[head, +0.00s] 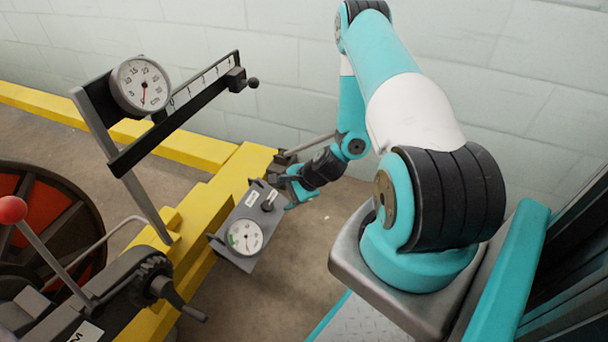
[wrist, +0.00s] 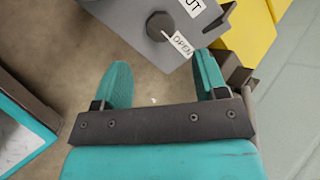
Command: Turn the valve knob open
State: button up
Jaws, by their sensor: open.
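The dark round valve knob (wrist: 158,27) stands on a grey panel box (wrist: 190,50) near the top of the wrist view. A white tag reading OPEN (wrist: 182,45) sits right beside the knob. In the head view the knob (head: 268,205) is small, on the grey box (head: 222,238) with a round gauge (head: 245,237). My gripper (wrist: 162,62) is open and empty. Its two teal fingers point toward the box, with the knob ahead of the gap between them. In the head view my gripper (head: 289,192) is close to the box's right side; contact cannot be told.
Yellow beams (head: 190,262) run behind and beside the box. A larger dial (head: 141,86) on a post with a scale arm (head: 180,110) stands at the upper left. A red-tipped lever (head: 12,209) and a crank (head: 160,283) are at the left. A block wall is behind.

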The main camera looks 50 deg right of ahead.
jog(key=p+v, duration=0.2)
jog(key=v, duration=0.7)
jog(key=shift+r+p, duration=0.2)
jog(key=shift+p, duration=0.1)
jog(key=w+a+r+n+g+y, duration=0.25)
jog(key=a+r+n+g, duration=0.25)
jog(key=a+r+n, duration=1.4)
jog(key=s+a+r+n+g+h, duration=0.1)
jog(key=s+a+r+n, duration=0.3)
jog(key=s+r, duration=0.4)
jog(key=s+a+r+n+g+h, duration=0.1)
jog(key=s+a+r+n, duration=0.4)
jog(key=s+r, duration=0.25)
notch_tip(320, 180, up, 33)
jog(key=p, duration=3.3)
